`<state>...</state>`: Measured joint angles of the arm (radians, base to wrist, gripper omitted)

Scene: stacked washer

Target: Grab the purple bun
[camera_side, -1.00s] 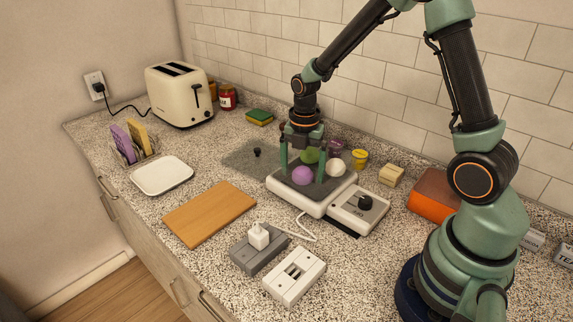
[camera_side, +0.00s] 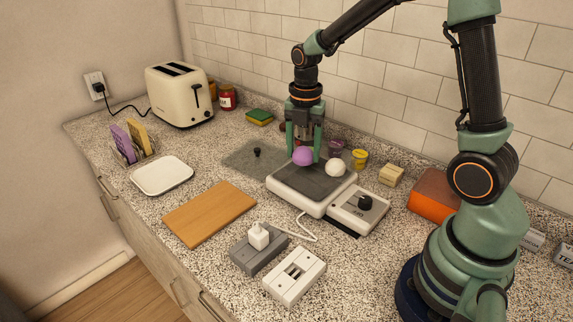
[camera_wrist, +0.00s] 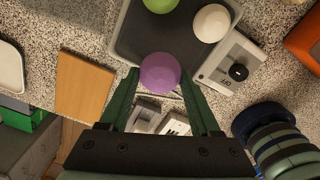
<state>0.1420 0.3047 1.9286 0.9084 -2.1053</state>
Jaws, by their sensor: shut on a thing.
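The purple bun (camera_side: 302,156) is a round ball held between the two green fingers of my gripper (camera_side: 304,154), raised above the dark plate of the white steamer-like appliance (camera_side: 315,182). In the wrist view the purple bun (camera_wrist: 160,73) sits between the fingertips of my gripper (camera_wrist: 159,80). A white bun (camera_side: 335,168) rests on the plate; it also shows in the wrist view (camera_wrist: 211,23). A green bun (camera_wrist: 160,4) is cut by the top edge of the wrist view and is hidden in the side view.
The appliance's control box with a black knob (camera_side: 365,203) joins its right side. A wooden board (camera_side: 210,212), a white plate (camera_side: 161,175) and a toaster (camera_side: 180,95) stand to the left. A grey switch block (camera_side: 258,255) and a white one (camera_side: 295,277) lie in front.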

